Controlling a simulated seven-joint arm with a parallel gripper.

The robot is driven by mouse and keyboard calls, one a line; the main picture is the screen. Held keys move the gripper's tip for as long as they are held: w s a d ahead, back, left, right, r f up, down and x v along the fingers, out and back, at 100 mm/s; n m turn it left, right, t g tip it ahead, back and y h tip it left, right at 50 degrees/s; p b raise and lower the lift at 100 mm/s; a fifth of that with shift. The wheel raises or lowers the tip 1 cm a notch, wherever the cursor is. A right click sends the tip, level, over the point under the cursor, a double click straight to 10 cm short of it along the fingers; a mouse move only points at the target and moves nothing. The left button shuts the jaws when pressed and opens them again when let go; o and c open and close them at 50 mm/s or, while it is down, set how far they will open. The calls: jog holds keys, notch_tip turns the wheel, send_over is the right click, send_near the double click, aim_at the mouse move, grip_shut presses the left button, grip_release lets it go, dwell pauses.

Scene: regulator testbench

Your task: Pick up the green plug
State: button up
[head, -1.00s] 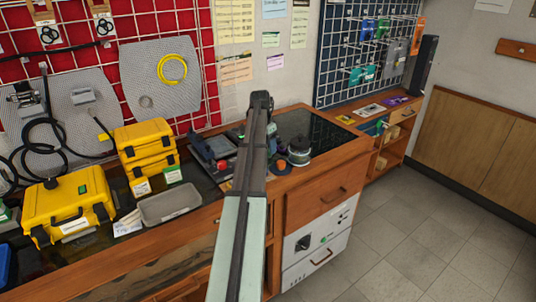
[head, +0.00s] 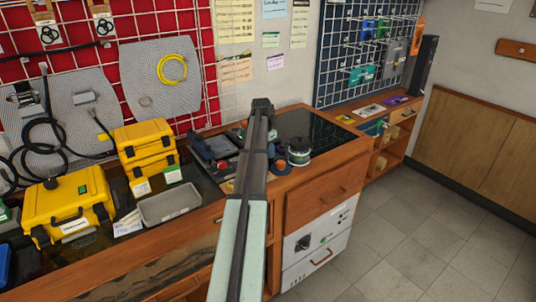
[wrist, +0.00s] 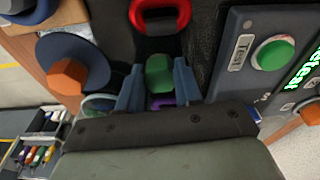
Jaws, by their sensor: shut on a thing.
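The green plug (wrist: 158,73) is in the middle of the wrist view, between the two blue-grey fingers of my gripper (wrist: 158,88). The fingers are shut on it, one on each side. A purple piece (wrist: 161,102) shows just below it, partly hidden by the gripper body. In the head view my arm covers the gripper, and I cannot make out the plug there with certainty.
A red ring-shaped handle (wrist: 160,15) lies just beyond the plug. An orange knob (wrist: 67,75) on a dark blue disc is to the left. A panel with a green button (wrist: 273,53) stands at right. A grey tray (head: 170,205) and yellow cases (head: 68,205) are on the bench.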

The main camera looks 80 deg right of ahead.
jog(key=shift+c, duration=0.8)
notch_tip(320, 180, up, 9)
jog(key=shift+w+r, duration=0.3)
jog(key=shift+w, duration=0.1)
jog(key=shift+n, duration=0.7)
jog(key=w+d, duration=0.3)
jog(key=w, duration=0.2)
jog(key=w+d+f, duration=0.1)
jog(key=w+d, duration=0.2)
jog(key=w, duration=0.3)
jog(key=w+d, duration=0.4)
jog(key=w, duration=0.1)
jog(key=shift+w+f, duration=0.25)
jog(key=shift+f, duration=0.05)
jog(key=d, duration=0.1)
jog(key=w+d+m, duration=0.1)
jog(key=d, duration=0.1)
jog(key=d+m, duration=0.1)
jog(key=d, duration=0.1)
jog(key=shift+w+d+r, duration=0.1)
jog(key=shift+w+r, duration=0.1)
jog(key=shift+w, duration=0.05)
jog(key=shift+s+f+m, duration=0.1)
jog(key=shift+m, duration=1.1)
